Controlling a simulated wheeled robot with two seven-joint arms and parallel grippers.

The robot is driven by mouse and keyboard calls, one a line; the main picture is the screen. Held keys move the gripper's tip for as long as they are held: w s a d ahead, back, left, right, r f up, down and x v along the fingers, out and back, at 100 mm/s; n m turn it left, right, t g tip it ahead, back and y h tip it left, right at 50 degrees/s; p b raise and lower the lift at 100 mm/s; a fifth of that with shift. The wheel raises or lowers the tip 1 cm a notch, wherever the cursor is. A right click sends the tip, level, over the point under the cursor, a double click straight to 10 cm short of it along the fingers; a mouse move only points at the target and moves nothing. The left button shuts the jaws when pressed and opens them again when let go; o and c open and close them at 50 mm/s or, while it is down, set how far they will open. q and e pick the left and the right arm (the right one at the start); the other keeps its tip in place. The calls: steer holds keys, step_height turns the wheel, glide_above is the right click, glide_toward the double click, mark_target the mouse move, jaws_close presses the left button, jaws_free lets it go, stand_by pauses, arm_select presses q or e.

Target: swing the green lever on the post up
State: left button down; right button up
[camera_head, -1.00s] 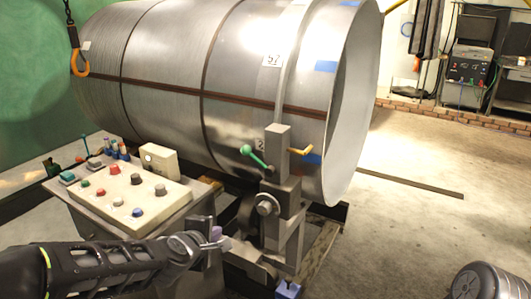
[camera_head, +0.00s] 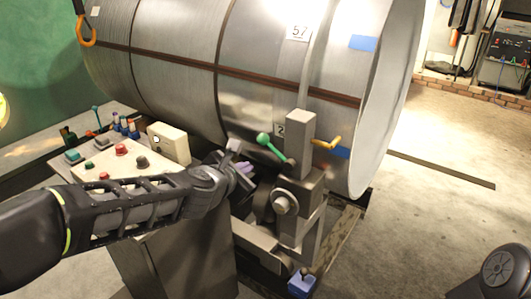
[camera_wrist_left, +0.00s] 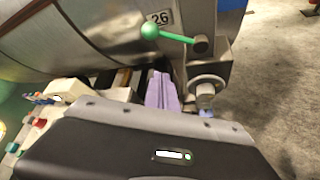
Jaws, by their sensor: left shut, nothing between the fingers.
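The green lever (camera_head: 274,149) sits on the upper part of the grey post (camera_head: 301,140). It has a round green knob at its left end and slopes up to the left from its pivot. In the left wrist view the lever (camera_wrist_left: 170,35) shows ahead, its knob at the left. My left gripper (camera_head: 244,168) has pale purple fingers and is just left of and a little below the lever, apart from it. In the left wrist view the fingers (camera_wrist_left: 161,91) are together and empty, below the lever. My right gripper is not in view.
A large metal drum (camera_head: 180,60) lies behind the post. A control panel (camera_head: 95,165) with several knobs and buttons stands at the left, under my left arm. Open floor (camera_head: 440,215) lies to the right.

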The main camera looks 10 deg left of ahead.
mark_target(275, 150)
arm_select(q)
steer(key=shift+s, duration=0.1)
steer(key=w+d+f+p, duration=0.1)
steer(key=w+d+p, duration=0.1)
steer(key=w, duration=0.7)
steer(key=shift+d+p, duration=0.4)
steer(key=shift+d, duration=0.05)
steer(key=shift+d+r+m+y+b, duration=0.2)
steer(key=shift+r+m+y+b, duration=0.2)
stand_by(0.6)
steer(key=shift+s+d+r+m+t+y+b, duration=0.35)
steer(key=shift+d+r+m+t+y+b, duration=0.35)
steer(key=shift+m+b, duration=0.9)
steer(key=shift+s+d+r+m+t+y+b, duration=0.4)
steer(key=shift+d+m+t+b, duration=0.65)
steer(key=shift+b, duration=1)
steer(key=shift+s+d+r+m+t+y+b, duration=0.35)
steer(key=shift+d+r+m+t+y+b, duration=0.35)
steer(key=shift+m+b, duration=0.95)
